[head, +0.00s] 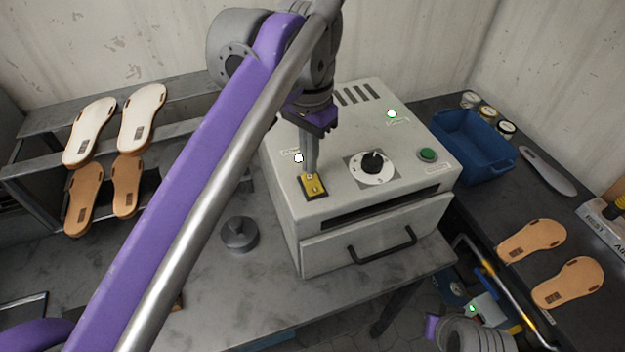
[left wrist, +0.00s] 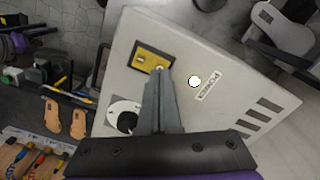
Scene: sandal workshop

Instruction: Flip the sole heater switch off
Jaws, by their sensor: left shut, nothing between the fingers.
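The sole heater (head: 330,215) is a light grey box on the metal table, with a drawer and dark handle at its front. Its switch (head: 312,184) sits on a yellow plate at the top's front left corner; the plate also shows in the left wrist view (left wrist: 148,58). A white lamp (head: 298,158) is beside the plate, near the POWER label (left wrist: 208,86). My left gripper (head: 313,170) is shut and empty, pointing down with its tips at the switch. The tips partly hide the switch, so I cannot tell its position or whether they touch it. My right gripper is not clearly visible.
A blue bin (head: 472,145) is at the right. Soles lie on the left rack and right bench.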

